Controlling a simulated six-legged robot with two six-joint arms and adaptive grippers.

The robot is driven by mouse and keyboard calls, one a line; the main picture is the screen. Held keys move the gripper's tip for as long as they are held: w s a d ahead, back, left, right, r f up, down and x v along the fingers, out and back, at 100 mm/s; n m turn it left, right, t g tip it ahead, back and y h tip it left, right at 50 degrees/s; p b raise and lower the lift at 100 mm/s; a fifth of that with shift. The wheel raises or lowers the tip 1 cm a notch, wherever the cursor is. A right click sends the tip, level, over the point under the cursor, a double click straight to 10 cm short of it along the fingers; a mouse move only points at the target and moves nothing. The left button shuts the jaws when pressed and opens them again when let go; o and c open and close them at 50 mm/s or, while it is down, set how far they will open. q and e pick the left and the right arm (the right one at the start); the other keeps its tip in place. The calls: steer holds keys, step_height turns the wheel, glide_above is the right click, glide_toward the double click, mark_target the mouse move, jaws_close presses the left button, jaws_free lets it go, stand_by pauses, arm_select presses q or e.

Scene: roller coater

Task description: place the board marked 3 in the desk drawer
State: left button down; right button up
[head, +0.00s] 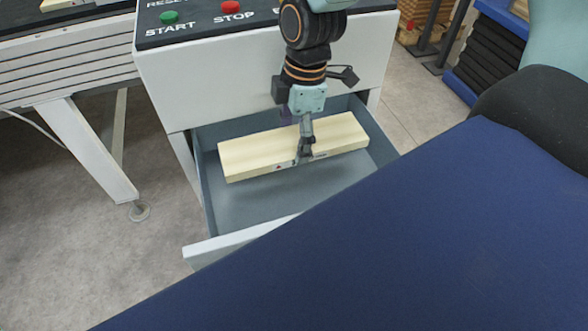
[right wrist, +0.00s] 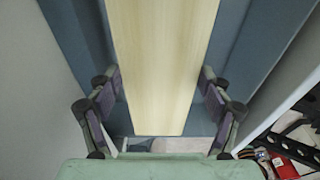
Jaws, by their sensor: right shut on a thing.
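A pale wooden board (head: 250,155) is inside the open desk drawer (head: 240,238), lying level and lengthwise from left to right. In the right wrist view the board (right wrist: 160,60) runs between my two fingers, with drawer walls on both sides. A shadow lies below the board; I cannot tell whether it touches the drawer floor. My left gripper is not in view.
The white desk (head: 160,90) has START and STOP buttons on its dark top, just behind the drawer. A large dark blue surface (head: 400,250) fills the lower right. Stacked boards (head: 490,55) stand at the upper right.

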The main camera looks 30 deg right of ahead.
steer(key=b, duration=0.1)
glide_above(293, 177)
steer(key=f, duration=0.4)
steer(key=shift+d+f, duration=0.2)
steer(key=shift+d, duration=0.05)
steer(key=shift+f+b, duration=0.75)
steer(key=shift+f, duration=1.5)
steer(key=shift+f, duration=0.15)
steer(key=o, duration=1.3)
